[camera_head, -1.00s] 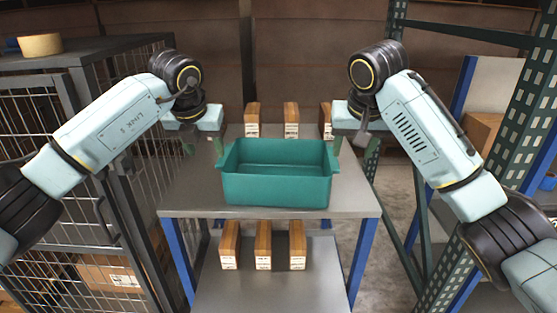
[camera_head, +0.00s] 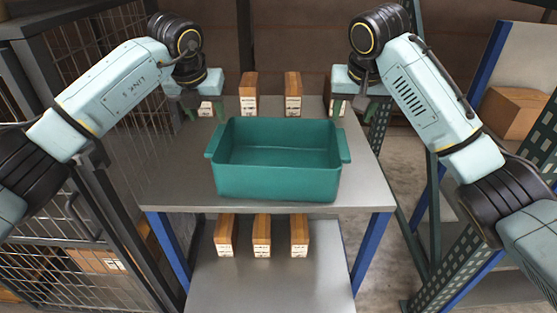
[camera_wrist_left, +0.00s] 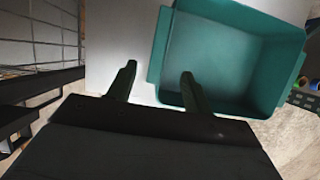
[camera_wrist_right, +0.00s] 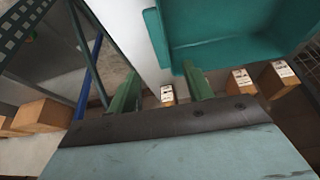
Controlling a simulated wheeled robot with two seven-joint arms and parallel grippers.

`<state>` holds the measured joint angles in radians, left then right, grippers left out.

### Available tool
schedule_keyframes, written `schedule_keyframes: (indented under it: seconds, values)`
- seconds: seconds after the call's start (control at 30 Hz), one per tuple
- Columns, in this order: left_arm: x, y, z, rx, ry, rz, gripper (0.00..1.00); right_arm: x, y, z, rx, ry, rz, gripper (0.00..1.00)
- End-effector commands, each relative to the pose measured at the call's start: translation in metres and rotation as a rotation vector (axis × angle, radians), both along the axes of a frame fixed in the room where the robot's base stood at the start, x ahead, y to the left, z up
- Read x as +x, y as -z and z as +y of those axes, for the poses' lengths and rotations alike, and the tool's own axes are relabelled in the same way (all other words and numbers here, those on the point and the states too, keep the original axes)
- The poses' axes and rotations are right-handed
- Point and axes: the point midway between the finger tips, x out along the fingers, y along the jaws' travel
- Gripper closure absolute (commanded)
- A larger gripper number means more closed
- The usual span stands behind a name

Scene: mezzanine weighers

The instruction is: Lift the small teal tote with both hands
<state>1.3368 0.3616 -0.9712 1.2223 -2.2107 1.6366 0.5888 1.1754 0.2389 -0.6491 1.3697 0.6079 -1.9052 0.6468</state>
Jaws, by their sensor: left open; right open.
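The teal tote (camera_head: 277,182) is an empty open box standing upright on the grey table top (camera_head: 180,185), with a small lip at each end. It also shows in the left wrist view (camera_wrist_left: 225,55) and the right wrist view (camera_wrist_right: 215,50). My left gripper (camera_head: 207,112) is open and empty, beyond the tote's left end and apart from it. In the left wrist view its fingers (camera_wrist_left: 158,80) point toward the table and the tote's lip. My right gripper (camera_head: 352,108) is open and empty, beyond the tote's right end and apart from it.
Several upright wooden blocks with white labels (camera_head: 293,92) stand along the table's back edge. More blocks (camera_head: 262,232) stand on the lower shelf (camera_head: 270,285). A wire cage (camera_head: 60,240) is at left. A green perforated rack post (camera_head: 455,262) and a cardboard box (camera_head: 512,112) are at right.

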Motion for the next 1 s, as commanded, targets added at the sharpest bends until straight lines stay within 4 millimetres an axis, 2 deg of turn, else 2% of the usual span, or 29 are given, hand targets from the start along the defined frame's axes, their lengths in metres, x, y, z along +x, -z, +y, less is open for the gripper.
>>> schedule_keyframes:
  seconds: [0.3,0.5,0.7,1.0]
  values:
    - [0.023,0.060,-0.002,0.000,-0.002,0.004,0.49,0.023,0.059,-0.003,-0.002,0.003,0.004,0.49]
    - [0.036,0.089,-0.003,0.000,-0.002,0.002,0.49,0.036,0.089,-0.003,-0.001,0.003,0.003,0.49]
    - [0.042,0.103,-0.003,0.000,-0.001,0.000,0.49,0.042,0.103,-0.003,0.000,0.001,0.001,0.49]
    - [0.044,0.106,-0.003,0.001,0.000,-0.001,0.49,0.044,0.106,-0.004,0.000,0.001,0.001,0.49]
